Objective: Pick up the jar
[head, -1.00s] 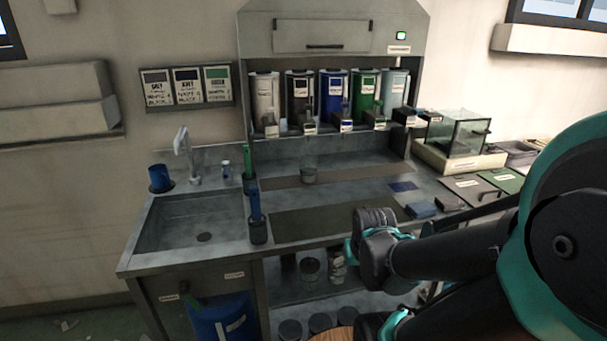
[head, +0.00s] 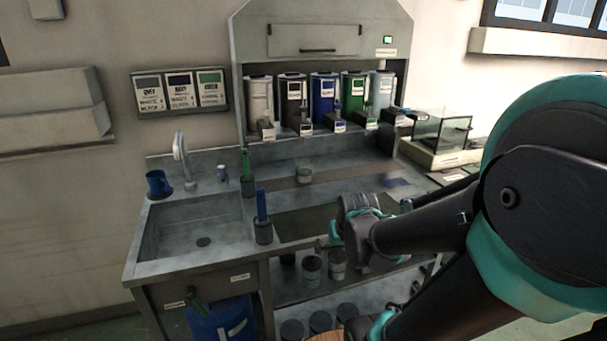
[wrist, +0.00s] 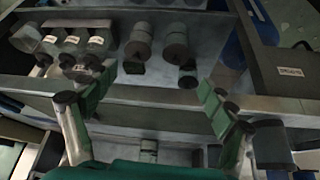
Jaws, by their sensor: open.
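Which jar the task means is not clear from the frames. A clear glass jar (head: 304,173) stands on the counter behind the dark mat. Two more jars, a left one (head: 311,268) and a right one (head: 337,264), stand below the counter edge. My gripper (wrist: 150,112) is open, with nothing between its two green fingers in the wrist view. In the head view it is near the counter's front edge, close to the lower jars, its fingers mostly hidden. The wrist view shows labelled clear containers (wrist: 72,42) and brown-ended cylinders (wrist: 140,42) beyond the fingertips.
The sink (head: 190,235) is left of the mat (head: 300,222), with a blue cup (head: 158,183) at its back corner. A holder (head: 263,232) with a blue-handled tool stands between them. Dark round containers (head: 320,322) are on the floor level. A blue bin (head: 220,318) is below the sink.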

